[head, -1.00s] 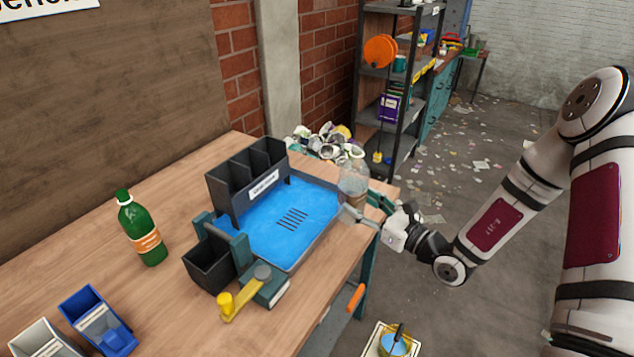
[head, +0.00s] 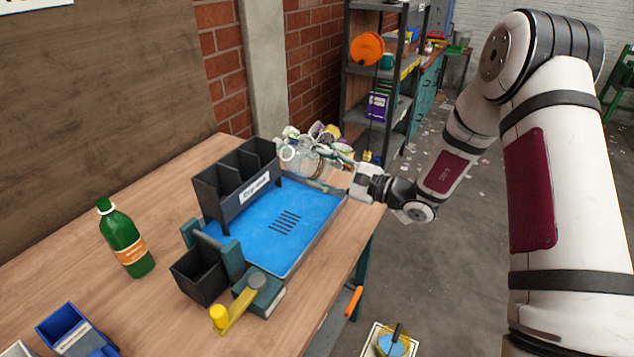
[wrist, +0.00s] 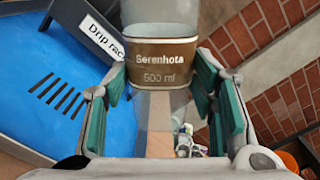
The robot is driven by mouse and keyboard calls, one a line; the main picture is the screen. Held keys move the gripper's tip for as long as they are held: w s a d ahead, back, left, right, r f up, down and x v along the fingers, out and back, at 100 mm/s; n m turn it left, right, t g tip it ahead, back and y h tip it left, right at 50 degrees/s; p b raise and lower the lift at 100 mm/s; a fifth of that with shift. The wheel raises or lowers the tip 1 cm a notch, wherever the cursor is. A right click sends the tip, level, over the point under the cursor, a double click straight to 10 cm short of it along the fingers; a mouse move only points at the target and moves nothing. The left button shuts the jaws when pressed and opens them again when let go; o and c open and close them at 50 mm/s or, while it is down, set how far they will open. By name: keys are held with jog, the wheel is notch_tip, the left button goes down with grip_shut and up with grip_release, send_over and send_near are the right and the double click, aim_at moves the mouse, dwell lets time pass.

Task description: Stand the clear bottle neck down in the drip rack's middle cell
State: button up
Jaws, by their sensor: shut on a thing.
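The clear bottle (head: 306,163) is held in the air above the far right end of the blue tray, lying roughly sideways with its neck end toward the left. Its brown label (wrist: 160,62) reads "Serenhota 500 ml" in the wrist view. My gripper (head: 334,162) is shut on the bottle; its green-padded fingers sit either side of it in the wrist view (wrist: 158,100). The dark drip rack (head: 245,201) stands to the left of the bottle, with three open-topped cells in a row. The cell floors are hidden. The rack's label also shows in the wrist view (wrist: 105,37).
The blue tray (head: 268,240) with drain slots lies in front of the rack, clear on top. A green bottle (head: 124,238) stands at left. A small dark bin (head: 200,275) and a yellow-handled device (head: 236,308) stand at the tray's near end. Crumpled waste lies behind the bottle.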

jog(key=s+a+r+n+b, duration=0.1)
jog(key=s+r+n+b, duration=0.1)
jog(key=r+n+b, duration=0.4)
jog(key=s+a+r+n+b, duration=0.2)
jog(key=r+n+b, duration=0.4)
jog(key=n+b, duration=0.7)
jog(key=n, duration=0.7)
jog(key=shift+s, duration=0.15)
jog(key=shift+s+r+n+b, duration=0.15)
jog(key=shift+n+b, duration=0.15)
jog(key=shift+b, duration=0.1)
dwell(0.9)
